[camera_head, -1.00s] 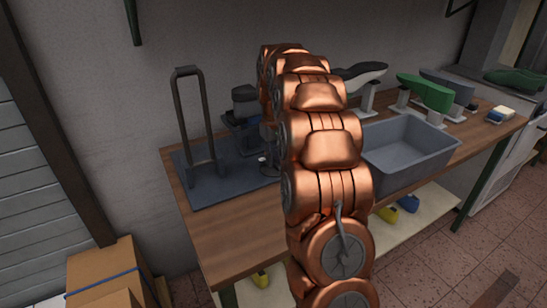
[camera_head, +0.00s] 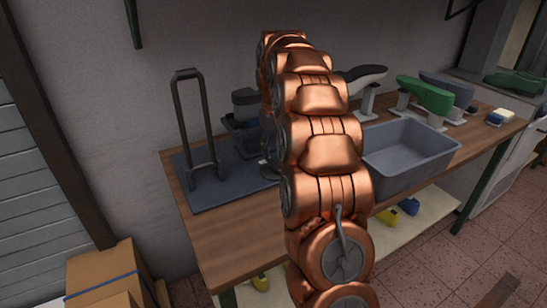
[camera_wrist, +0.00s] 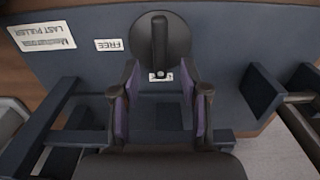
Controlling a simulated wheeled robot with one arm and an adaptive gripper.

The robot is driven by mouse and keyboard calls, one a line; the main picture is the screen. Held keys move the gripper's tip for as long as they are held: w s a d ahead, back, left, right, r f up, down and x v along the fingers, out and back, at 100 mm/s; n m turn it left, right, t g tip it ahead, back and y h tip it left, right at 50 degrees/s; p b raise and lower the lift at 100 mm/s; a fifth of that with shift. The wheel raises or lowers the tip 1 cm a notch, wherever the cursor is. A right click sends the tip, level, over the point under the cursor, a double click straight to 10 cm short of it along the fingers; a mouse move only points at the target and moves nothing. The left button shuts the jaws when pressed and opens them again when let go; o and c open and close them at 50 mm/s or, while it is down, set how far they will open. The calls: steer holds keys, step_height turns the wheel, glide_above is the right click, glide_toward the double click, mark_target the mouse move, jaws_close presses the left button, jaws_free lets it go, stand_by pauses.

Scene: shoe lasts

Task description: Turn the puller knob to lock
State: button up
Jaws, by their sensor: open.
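The puller knob (camera_wrist: 174,44) is a dark round disc with a raised bar grip across it, at the top middle of the wrist view. The bar points roughly up and down in that view. My gripper (camera_wrist: 160,84) is open, its two purple-padded fingers apart just below the disc, one on each side of the bar's line. Nothing is between the pads. A white FREE label (camera_wrist: 108,45) is left of the knob; a second small label (camera_wrist: 160,76) at the disc's lower edge is partly covered. In the head view my copper arm hides the gripper and knob.
The puller's blue-grey base (camera_head: 225,190) carries a tall dark handle (camera_head: 178,115) at its left. A grey bin (camera_head: 415,165) stands right of my arm. Shoe lasts, one green (camera_head: 425,93), stand farther right on the wooden bench (camera_head: 235,240). Cardboard boxes (camera_head: 105,270) are at lower left.

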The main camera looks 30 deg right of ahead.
mark_target(274, 163)
step_height(274, 163, up, 8)
steer(key=shift+f, duration=0.15)
stand_by(0.4)
steer(key=shift+a, duration=0.1)
stand_by(0.5)
steer(key=s+a+r+n+p, duration=0.1)
steer(key=s+a+r+p, duration=0.15)
steer(key=s+a, duration=0.55)
steer(key=s+a+r+p, duration=0.1)
steer(key=s+a+p, duration=0.2)
steer(key=s+a, duration=0.45)
steer(key=s+a+f+g+p, duration=0.1)
steer(key=s+a, duration=0.3)
steer(key=s, duration=0.7)
steer(key=s+a+f+p, duration=0.3)
steer(key=s+a+f, duration=0.1)
steer(key=s, duration=0.7)
steer(key=shift+s+a+f+g, duration=0.15)
steer(key=shift+s+f+g, duration=0.2)
steer(key=shift+g, duration=0.05)
